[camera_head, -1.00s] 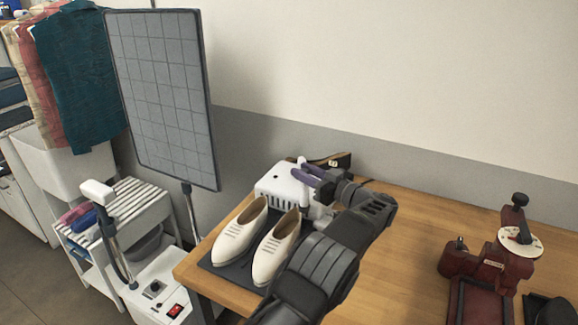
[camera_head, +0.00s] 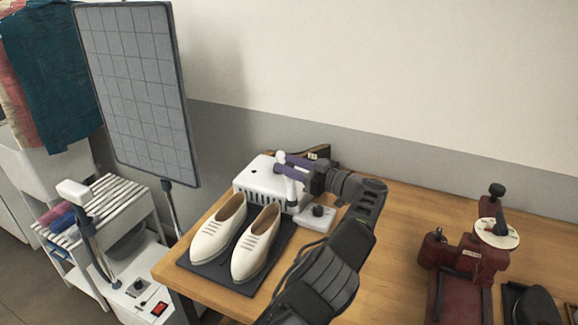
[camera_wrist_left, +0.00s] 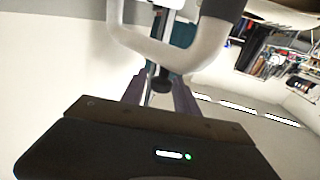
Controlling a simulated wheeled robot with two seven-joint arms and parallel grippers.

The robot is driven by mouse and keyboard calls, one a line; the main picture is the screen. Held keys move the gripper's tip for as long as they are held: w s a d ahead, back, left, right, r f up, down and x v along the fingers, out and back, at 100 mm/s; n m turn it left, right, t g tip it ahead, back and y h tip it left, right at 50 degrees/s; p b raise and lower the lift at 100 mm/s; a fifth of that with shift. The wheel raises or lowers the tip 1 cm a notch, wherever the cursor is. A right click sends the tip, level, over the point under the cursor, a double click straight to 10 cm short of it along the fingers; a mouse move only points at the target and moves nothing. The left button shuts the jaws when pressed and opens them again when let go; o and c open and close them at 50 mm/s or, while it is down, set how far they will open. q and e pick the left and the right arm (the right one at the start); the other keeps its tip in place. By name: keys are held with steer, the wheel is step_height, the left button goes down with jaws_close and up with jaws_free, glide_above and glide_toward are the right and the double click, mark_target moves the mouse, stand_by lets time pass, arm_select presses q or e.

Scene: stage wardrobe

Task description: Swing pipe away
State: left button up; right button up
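A white machine with a slotted front (camera_head: 262,182) stands on the table behind a pair of cream shoes (camera_head: 236,238) on a dark mat. A white pipe (camera_head: 281,155) rises at the machine's right side. My left gripper (camera_head: 283,165) has purple fingers at the pipe, one above the other with a gap between. In the left wrist view a pale curved pipe (camera_wrist_left: 152,47) crosses close ahead of the fingers (camera_wrist_left: 159,90), which stand apart. A dark knob (camera_wrist_left: 160,82) shows between them. Whether the fingers touch the pipe is unclear. My right gripper is not in view.
A small white control box with a dark knob (camera_head: 317,215) sits right of the machine. A red press (camera_head: 466,258) stands at the right of the wooden table (camera_head: 402,225). A tall gridded panel (camera_head: 138,90) and a slatted white cart (camera_head: 128,200) stand at the left.

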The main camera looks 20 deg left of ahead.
arm_select(q)
steer(key=shift+o, duration=0.9)
steer(key=shift+f, duration=0.1)
steer(key=shift+d, duration=0.2)
steer(key=s+d+b, duration=0.1)
steer(key=d, duration=0.6)
steer(key=shift+s+d, duration=0.15)
